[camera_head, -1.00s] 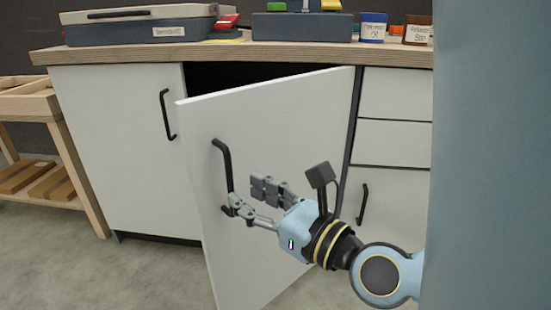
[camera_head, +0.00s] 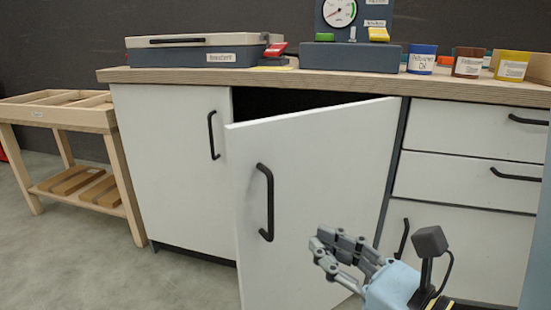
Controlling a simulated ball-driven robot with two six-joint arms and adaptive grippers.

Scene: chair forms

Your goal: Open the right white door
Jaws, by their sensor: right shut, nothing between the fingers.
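The right white door (camera_head: 310,170) stands partly open, swung out from the cabinet with its hinge side at the right. Its black handle (camera_head: 267,202) is near the free left edge. The left white door (camera_head: 178,165) is closed, with its own black handle (camera_head: 212,135). My right gripper (camera_head: 322,252) is at the lower right, in front of the door's face, shut and empty. It is apart from the handle, to its right and lower. My left gripper is not in view.
A worktop (camera_head: 390,85) carries a grey case (camera_head: 195,50), a gauge box (camera_head: 350,45) and several labelled jars (camera_head: 422,60). Drawers (camera_head: 470,130) with black handles are at the right. A wooden rack (camera_head: 75,130) stands at the left. Grey floor is free at the lower left.

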